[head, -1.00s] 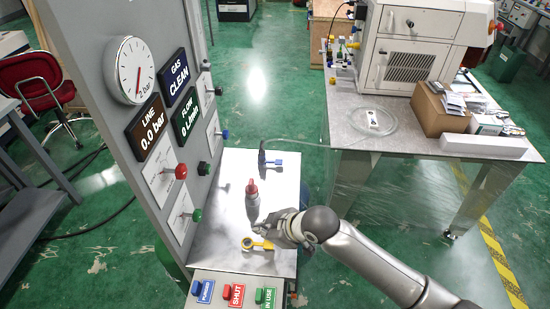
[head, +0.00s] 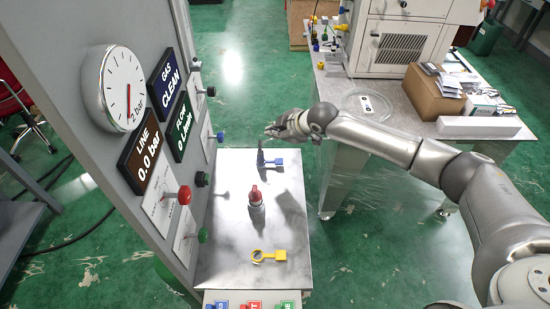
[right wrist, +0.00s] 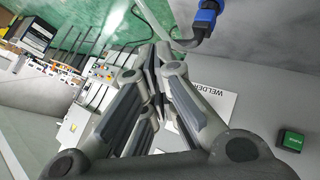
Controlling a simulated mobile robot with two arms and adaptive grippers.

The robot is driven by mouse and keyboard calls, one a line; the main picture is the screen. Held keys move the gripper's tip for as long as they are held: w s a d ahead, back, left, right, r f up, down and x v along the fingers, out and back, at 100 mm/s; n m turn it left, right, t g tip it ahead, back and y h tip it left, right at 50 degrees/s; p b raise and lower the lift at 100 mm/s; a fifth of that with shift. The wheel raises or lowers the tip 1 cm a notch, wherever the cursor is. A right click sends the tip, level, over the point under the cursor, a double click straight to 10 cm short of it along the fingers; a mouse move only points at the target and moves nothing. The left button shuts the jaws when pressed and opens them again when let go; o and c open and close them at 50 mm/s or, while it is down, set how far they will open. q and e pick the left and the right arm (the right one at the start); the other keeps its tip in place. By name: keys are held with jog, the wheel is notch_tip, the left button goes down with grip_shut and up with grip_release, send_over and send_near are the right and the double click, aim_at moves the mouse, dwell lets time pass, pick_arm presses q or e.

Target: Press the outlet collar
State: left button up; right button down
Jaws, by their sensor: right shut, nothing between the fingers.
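My right gripper (head: 272,130) is shut and empty, above the far end of the metal shelf, pointing left toward the grey panel. In the right wrist view its closed fingers (right wrist: 155,75) show in the middle. A blue collar-like fitting (right wrist: 207,14) with a dark grey hose or stem shows at the top of that view, apart from the fingers. A blue round part (head: 220,136) sticks out of the panel left of the gripper; I cannot tell for sure if it is the same part. My left gripper is not in view.
The shelf (head: 225,250) holds a red-capped grey fitting (head: 255,195), a yellow ring tag (head: 268,256) and a blue tag (head: 274,162) by a dark upright part. The panel carries a gauge (head: 113,88), a red knob (head: 184,195) and green knobs. A table with a cardboard box (head: 433,96) stands right.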

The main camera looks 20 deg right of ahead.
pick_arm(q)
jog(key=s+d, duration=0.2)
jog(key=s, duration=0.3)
pick_arm(e)
jog(key=s, duration=0.1)
jog(key=b, duration=0.5)
send_over(277, 162)
notch_tip(277, 162, down, 5)
jog(key=shift+s, duration=0.15)
notch_tip(277, 162, down, 3)
jog(key=shift+a+b, duration=0.15)
jog(key=shift+b, duration=0.95)
jog(key=shift+f, duration=0.25)
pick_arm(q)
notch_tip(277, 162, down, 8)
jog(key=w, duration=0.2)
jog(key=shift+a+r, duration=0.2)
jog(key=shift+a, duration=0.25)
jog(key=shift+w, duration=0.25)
pick_arm(e)
jog(key=shift+f, duration=0.15)
jog(key=shift+f, duration=0.35)
